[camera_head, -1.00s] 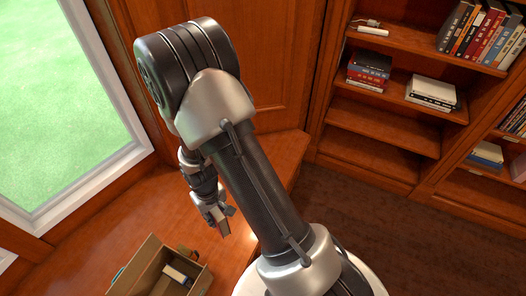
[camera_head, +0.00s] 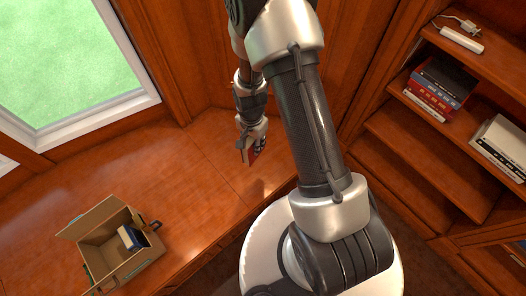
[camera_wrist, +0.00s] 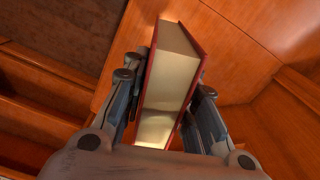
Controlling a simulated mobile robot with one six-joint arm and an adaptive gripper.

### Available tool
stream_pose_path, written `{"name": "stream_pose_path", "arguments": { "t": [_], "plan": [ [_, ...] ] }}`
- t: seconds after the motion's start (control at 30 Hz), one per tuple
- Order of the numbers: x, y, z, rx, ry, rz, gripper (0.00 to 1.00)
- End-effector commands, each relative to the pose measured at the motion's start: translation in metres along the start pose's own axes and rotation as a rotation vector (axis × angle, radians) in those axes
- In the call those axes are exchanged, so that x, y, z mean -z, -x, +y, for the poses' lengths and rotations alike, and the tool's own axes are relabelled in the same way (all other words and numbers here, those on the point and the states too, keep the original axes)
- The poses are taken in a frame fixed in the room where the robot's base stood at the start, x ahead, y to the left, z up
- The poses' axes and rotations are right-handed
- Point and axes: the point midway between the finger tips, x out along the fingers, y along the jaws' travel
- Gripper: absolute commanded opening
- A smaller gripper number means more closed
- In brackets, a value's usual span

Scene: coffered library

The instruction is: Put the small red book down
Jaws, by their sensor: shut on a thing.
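The small red book (camera_wrist: 170,78) is between the fingers of my gripper (camera_wrist: 165,115) in the wrist view, its page edges facing the camera and its red cover showing at the sides. In the head view my gripper (camera_head: 250,148) is shut on the red book (camera_head: 251,155) over the wooden bench top (camera_head: 190,175), near the corner by the panelled wall. Whether the book touches the wood cannot be told.
An open cardboard box (camera_head: 105,250) with a dark blue book (camera_head: 133,238) in it stands on the bench at the lower left. Bookshelves (camera_head: 430,150) with stacked books and a power strip (camera_head: 461,40) are at the right. The bench between box and gripper is clear.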

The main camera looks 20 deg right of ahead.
Motion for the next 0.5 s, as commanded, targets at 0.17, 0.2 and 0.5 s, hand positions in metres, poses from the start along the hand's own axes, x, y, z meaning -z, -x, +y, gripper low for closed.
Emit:
{"name": "stream_pose_path", "arguments": {
  "t": [0.17,0.2,0.5],
  "plan": [
    [0.011,-0.011,-0.007,0.002,-0.485,0.000,0.00],
    [0.014,-0.013,-0.008,0.002,-0.593,0.000,0.00],
    [0.030,-0.030,-0.017,0.001,-1.380,-0.001,0.00]
  ]
}}
